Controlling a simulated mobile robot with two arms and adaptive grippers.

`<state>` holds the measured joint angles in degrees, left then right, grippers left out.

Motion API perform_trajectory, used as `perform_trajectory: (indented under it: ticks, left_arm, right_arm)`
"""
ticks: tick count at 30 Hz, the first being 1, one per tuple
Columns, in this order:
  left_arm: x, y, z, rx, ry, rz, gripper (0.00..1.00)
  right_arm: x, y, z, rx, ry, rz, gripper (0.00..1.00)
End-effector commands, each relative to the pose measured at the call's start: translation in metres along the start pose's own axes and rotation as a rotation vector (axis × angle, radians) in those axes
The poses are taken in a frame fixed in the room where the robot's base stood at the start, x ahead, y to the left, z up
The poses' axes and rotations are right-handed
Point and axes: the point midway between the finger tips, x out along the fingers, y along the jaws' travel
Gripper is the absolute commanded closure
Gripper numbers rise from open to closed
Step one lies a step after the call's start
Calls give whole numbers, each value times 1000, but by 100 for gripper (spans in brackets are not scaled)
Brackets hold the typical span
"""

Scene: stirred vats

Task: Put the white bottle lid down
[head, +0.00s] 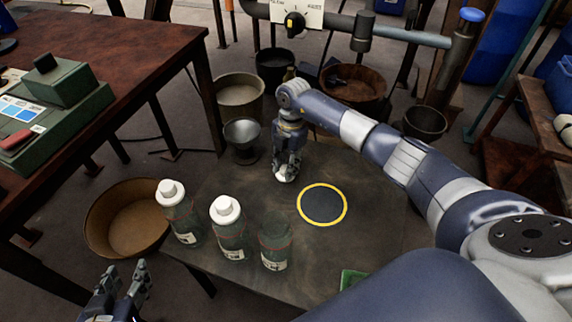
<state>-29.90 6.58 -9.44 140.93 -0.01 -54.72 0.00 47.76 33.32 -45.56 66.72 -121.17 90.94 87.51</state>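My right gripper (286,168) points down over the back part of the low dark table (375,235). It is shut on a white bottle lid (285,176), which shows at its fingertips. I cannot tell whether the lid touches the table. An open green bottle (275,247) without a lid stands at the table's front. Two green bottles with white lids, the middle one (231,238) and the left one (181,220), stand to its left. A yellow-ringed dark circle (322,204) lies right of the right gripper. My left gripper (126,272) is open and empty at the lower left.
A brown tub (127,222) stands left of the bottles. Several vats, including a beige one (239,96) and a brown one (353,88), stand behind the table. A small green item (352,278) lies at the front right. The ringed circle is bare.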

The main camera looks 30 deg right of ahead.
Motion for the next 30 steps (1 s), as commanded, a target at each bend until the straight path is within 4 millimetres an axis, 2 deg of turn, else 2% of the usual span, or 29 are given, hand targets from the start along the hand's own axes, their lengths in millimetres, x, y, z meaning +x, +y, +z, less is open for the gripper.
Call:
perform_trajectory:
  ticks: [14, 20, 30]
  left_arm:
    - [-1, 0, 2, 0, -13, 0, 60]
    - [-11, -4, 33, -3, -160, -8, 60]
    - [-40, -11, 88, -9, -436, -24, 60]
  right_arm:
    - [-4, 0, -1, 0, 0, 1, 55]
    - [-26, 0, 0, 0, -2, 2, 55]
    - [-67, 0, 0, 0, -1, 1, 55]
